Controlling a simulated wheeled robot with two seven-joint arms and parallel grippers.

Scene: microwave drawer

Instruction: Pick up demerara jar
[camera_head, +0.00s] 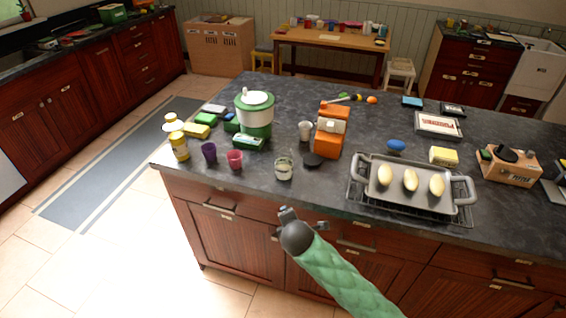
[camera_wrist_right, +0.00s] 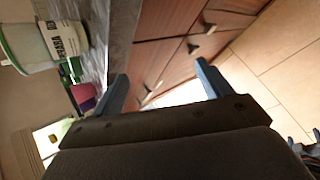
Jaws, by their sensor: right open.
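The demerara jar (camera_head: 283,169) is a small clear jar with a pale label, upright near the front edge of the dark island counter (camera_head: 250,185). In the right wrist view a pale jar with dark lettering (camera_wrist_right: 64,40) shows at the upper left, sideways in the picture. My right gripper (camera_head: 301,225) is in front of the counter edge, closer to me than the jar and apart from it. In the right wrist view its two fingers (camera_wrist_right: 160,82) are spread with nothing between them. My left gripper is not in view.
Left of the jar stand a pink cup (camera_head: 235,159), a purple cup (camera_head: 209,152) and a green-and-white appliance (camera_head: 255,113). A dark round item (camera_head: 313,160) and an orange box (camera_head: 328,137) are at its right. Drawer fronts with handles (camera_head: 356,246) lie below the counter edge.

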